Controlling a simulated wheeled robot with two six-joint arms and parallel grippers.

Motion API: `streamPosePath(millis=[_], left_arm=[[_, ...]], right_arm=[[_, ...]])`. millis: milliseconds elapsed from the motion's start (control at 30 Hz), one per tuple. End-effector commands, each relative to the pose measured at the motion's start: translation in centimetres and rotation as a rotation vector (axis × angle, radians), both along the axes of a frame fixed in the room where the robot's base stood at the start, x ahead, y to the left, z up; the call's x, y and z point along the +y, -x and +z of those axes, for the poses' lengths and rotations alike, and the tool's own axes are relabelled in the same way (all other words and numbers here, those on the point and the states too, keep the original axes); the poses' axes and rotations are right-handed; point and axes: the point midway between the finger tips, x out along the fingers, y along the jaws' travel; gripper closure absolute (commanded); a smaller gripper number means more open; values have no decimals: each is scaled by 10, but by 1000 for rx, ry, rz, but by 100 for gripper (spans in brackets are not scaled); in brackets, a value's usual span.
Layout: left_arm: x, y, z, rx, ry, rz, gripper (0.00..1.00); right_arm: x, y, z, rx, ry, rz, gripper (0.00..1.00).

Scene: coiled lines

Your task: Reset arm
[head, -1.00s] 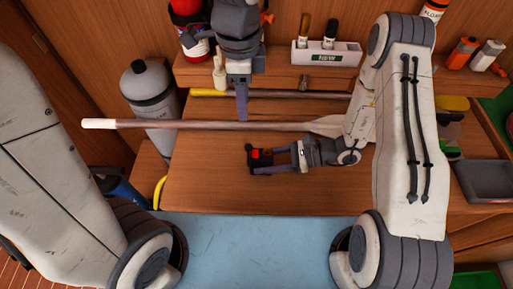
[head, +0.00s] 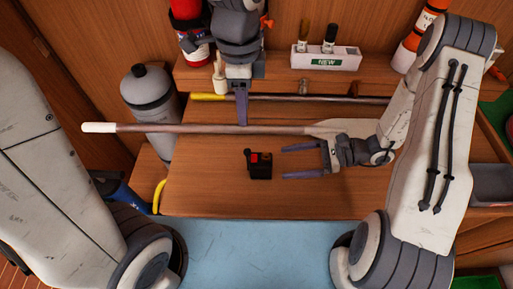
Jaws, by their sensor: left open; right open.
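My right gripper (head: 303,161) is open and empty above the wooden bench top. Its two purple-grey fingers point left, toward a small black box with red parts (head: 260,166), which stands on the bench apart from the fingertips. My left gripper (head: 241,108) hangs at the back of the bench with its fingers pointing down, seen edge-on. A long pole with a white tip (head: 215,129) lies across the bench, passing close by the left fingertips; whether they touch cannot be told. The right arm hides the pole's right end.
A yellow-ended rod (head: 300,97) lies behind the pole. A white box with two bottles (head: 326,59) stands on the back shelf. A grey cylinder (head: 149,95) stands at left, a dark tray (head: 490,184) at right. The bench front is clear.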

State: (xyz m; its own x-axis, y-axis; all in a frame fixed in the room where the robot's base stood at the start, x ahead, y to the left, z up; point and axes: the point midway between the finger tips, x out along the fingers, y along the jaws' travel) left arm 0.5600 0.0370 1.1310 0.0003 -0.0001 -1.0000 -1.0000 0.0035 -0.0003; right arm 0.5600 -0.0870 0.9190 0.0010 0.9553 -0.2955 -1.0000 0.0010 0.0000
Motion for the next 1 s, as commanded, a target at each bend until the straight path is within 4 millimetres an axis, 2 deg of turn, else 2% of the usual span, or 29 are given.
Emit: streamPosePath(millis=[100,300,467,567,667,800,1000], left_arm=[[0,0,0,0,0,0,55],[0,0,0,0,0,-1,55],[0,1,0,0,0,3,55],[-1,6,-1,0,3,32,55],[-2,18,-3,-1,12,102,55],[-3,43,-10,2,28,258,55],[-1,79,-21,10,51,494,55]], right_arm=[[-21,-1,6,-5,1,-5,10],[-37,0,11,-2,2,-2,10],[-38,1,13,-4,5,10,10],[-28,6,22,-35,34,86,10],[-10,21,40,-110,102,264,10],[16,56,71,-284,236,621,10],[32,102,107,-610,417,1109,10]])
